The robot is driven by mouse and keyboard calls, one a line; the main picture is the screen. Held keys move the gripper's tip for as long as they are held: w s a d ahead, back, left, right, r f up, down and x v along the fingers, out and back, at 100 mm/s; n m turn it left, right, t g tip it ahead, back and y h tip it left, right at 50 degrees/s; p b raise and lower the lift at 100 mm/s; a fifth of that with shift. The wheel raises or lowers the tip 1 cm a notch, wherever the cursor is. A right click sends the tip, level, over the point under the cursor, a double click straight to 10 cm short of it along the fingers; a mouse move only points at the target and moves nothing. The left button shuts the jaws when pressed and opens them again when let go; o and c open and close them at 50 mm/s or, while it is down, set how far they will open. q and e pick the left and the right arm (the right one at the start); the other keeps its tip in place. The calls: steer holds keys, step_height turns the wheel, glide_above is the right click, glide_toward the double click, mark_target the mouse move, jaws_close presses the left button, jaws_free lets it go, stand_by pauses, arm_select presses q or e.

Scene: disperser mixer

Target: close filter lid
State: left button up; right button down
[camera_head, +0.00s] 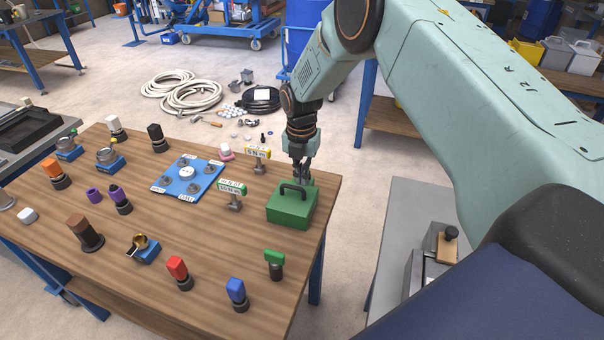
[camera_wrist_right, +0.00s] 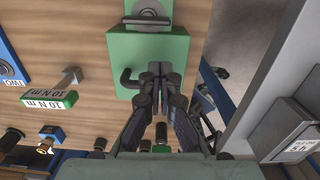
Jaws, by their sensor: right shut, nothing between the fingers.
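No part is clearly labelled as the filter or its lid. A green box (camera_head: 290,211) with a black handle (camera_head: 294,188) on top sits at the table's right edge. My right gripper (camera_head: 302,176) points down at the box's far side, close to the handle. In the right wrist view, the green box (camera_wrist_right: 120,48) lies beyond my shut, empty fingers (camera_wrist_right: 160,70), which cover part of the handle (camera_wrist_right: 128,80). Contact cannot be told. A small blue block with a brass ring (camera_head: 138,243) stands near the table's front. My left gripper is not in view.
The wooden table (camera_head: 215,225) also holds a blue plate (camera_head: 188,181), two blue blocks with grey rings, labelled torque pieces (camera_head: 233,190) and several coloured knobs. A grey bench (camera_head: 402,225) stands right across a gap.

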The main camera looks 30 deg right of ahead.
steer(key=shift+a, duration=0.2)
steer(key=shift+d+f, duration=0.15)
steer(key=shift+d, duration=0.05)
steer(key=shift+a+r, duration=0.1)
steer(key=shift+r, duration=0.15)
step_height(320, 180, up, 12)
steer(key=shift+f, duration=0.2)
steer(key=shift+s, duration=0.1)
stand_by(0.4)
